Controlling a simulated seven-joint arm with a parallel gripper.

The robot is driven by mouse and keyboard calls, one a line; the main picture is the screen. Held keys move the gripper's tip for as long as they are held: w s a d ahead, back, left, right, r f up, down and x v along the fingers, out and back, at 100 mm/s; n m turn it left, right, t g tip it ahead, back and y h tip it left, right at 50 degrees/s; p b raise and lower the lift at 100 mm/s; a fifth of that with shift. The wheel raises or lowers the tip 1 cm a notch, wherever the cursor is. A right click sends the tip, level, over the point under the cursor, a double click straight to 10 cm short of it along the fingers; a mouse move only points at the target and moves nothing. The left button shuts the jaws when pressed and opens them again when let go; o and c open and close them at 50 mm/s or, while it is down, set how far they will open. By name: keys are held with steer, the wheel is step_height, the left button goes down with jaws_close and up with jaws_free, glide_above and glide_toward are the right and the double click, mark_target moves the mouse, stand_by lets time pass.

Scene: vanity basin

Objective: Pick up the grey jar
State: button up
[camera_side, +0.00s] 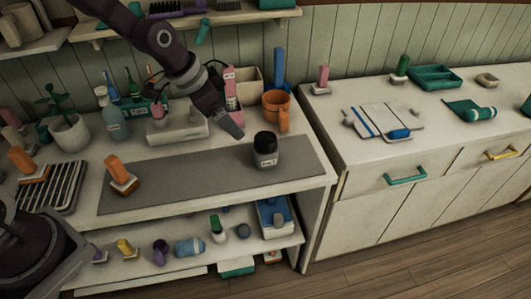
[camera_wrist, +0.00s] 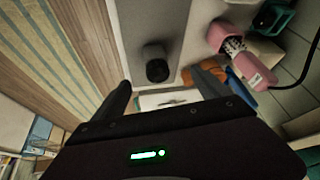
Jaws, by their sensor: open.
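The grey jar (camera_side: 265,150) stands upright on a grey mat (camera_side: 190,182) at the right part of the vanity top. My gripper is open and holds nothing. The side view does not show both fingers clearly.
An orange cup (camera_side: 272,104) stands behind the jar, with a blue-handled item beside it. A pink container (camera_side: 232,85) stands behind my gripper. An orange-handled brush (camera_side: 117,172) stands on the mat's left end. The mat's middle is clear.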

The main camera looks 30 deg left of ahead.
mark_target(255, 146)
steer(key=shift+h, duration=0.8)
steer(key=x, duration=0.4)
steer(key=a+x, duration=0.1)
steer(key=x, duration=0.7)
steer(key=shift+w+a+f, duration=0.15)
steer(key=shift+w+f, duration=0.05)
steer(key=shift+f, duration=0.35)
steer(key=x, duration=0.4)
steer(key=d+x, duration=0.1)
steer(key=x, duration=0.1)
steer(key=shift+w+d, duration=0.15)
steer(key=shift+w, duration=0.15)
steer(key=c, duration=1.8)
